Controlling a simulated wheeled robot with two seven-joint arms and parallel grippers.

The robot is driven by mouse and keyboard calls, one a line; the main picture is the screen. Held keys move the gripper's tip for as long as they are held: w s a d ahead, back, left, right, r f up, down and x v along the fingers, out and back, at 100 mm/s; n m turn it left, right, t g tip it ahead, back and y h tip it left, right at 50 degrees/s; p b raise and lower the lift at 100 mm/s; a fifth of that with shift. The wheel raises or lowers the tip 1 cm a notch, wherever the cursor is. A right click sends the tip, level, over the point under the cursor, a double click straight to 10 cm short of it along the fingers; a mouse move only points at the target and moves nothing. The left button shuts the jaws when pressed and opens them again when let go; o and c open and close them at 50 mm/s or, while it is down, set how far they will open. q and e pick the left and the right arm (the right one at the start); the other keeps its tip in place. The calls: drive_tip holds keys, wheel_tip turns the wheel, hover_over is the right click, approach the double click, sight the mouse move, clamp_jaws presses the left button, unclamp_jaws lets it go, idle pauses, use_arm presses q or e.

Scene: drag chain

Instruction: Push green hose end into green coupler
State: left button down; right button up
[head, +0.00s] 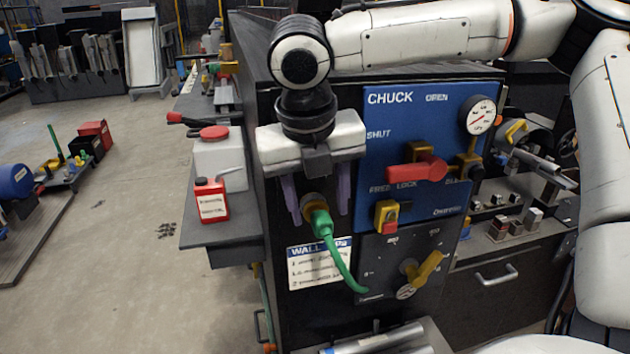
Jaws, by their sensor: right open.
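A green hose (337,258) hangs at the machine's black front panel. Its upper end (321,222) is at a round brass-coloured fitting (314,203), with a green collar there. I cannot tell how far the end sits inside the fitting, or whether this fitting is the green coupler. The hose curves down to the right across the panel. My right gripper (316,200) is in front of the panel, with its purple fingers spread apart on both sides of the fitting and hose end. The fingers do not visibly touch the hose. My left gripper is not in view.
A blue CHUCK panel (405,125) with a red lever (417,170) and a gauge (479,116) is right of the gripper. A yellow knob (424,268) sits lower. A red can (211,200) and white jug (218,155) stand on the left shelf.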

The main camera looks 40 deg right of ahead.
drive_tip(key=shift+x, duration=0.9)
drive_tip(key=shift+c, duration=0.4)
clamp_jaws()
